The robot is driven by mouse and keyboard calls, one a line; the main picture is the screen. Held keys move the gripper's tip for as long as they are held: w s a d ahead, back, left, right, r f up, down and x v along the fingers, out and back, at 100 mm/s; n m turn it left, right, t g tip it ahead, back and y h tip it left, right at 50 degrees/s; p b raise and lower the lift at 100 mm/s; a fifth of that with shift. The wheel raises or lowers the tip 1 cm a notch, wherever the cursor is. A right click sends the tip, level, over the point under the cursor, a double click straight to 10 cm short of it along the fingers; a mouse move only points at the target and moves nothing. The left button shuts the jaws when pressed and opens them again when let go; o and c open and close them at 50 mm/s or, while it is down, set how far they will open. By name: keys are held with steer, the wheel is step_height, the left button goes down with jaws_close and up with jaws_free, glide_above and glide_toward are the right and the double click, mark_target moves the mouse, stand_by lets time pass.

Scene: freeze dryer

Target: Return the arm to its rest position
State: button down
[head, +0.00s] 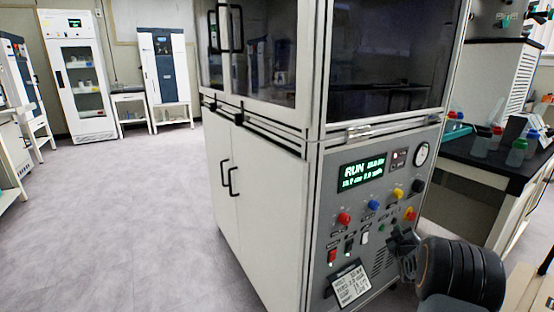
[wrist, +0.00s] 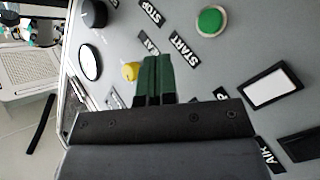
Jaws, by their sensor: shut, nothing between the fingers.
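My gripper (wrist: 156,60) is shut and empty, its two green fingers side by side in the wrist view. They point at the grey control panel (wrist: 210,60) of the freeze dryer; whether they touch it I cannot tell. A green button (wrist: 211,20) and START and STOP labels lie beyond the tips. A yellow knob (wrist: 130,70) is just left of the fingers. In the head view my gripper (head: 403,242) is at the lower right of the freeze dryer's front panel (head: 322,215). The panel's green display (head: 362,172) reads RUN.
The freeze dryer cabinet (head: 255,190) stands upright in the middle. A dark-topped bench (head: 490,165) with several bottles is close on the right. A glass-door cabinet (head: 80,75) and another blue-fronted unit (head: 165,60) stand at the back. The floor (head: 110,220) on the left is clear.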

steer(key=s+a+r+m+g+y+p, duration=0.1)
steer(key=s+a+r+g+p, duration=0.15)
steer(key=a+r+p, duration=0.45)
steer(key=s+a+r+m+g+p, duration=0.1)
steer(key=s+a+r+p, duration=0.25)
steer(key=r, duration=0.65)
steer(key=s+a+r+m+g+y+p, duration=0.1)
steer(key=s+a+r+g+p, duration=0.1)
steer(key=a+r+p, duration=0.35)
steer(key=s+a+r+m+g+y+p, duration=0.1)
steer(key=s+a+r+g+p, duration=0.2)
steer(key=s+a+r+p, duration=0.3)
steer(key=s+a+r+m+g+y+p, duration=0.1)
steer(key=s+a+r+g+y+p, duration=0.1)
steer(key=s+a+r+g+p, duration=0.2)
steer(key=s+a+r+p, duration=0.1)
steer(key=s+r+p, duration=0.3)
steer(key=s, duration=0.3)
steer(key=s+a+r+p, duration=0.2)
steer(key=s+r+p, duration=0.2)
steer(key=s, duration=0.3)
steer(key=shift+s+r+y+p, duration=0.25)
steer(key=shift+r+y+p, duration=0.1)
steer(key=shift+r, duration=0.25)
steer(key=shift+a+g, duration=0.1)
steer(key=shift+g, duration=0.15)
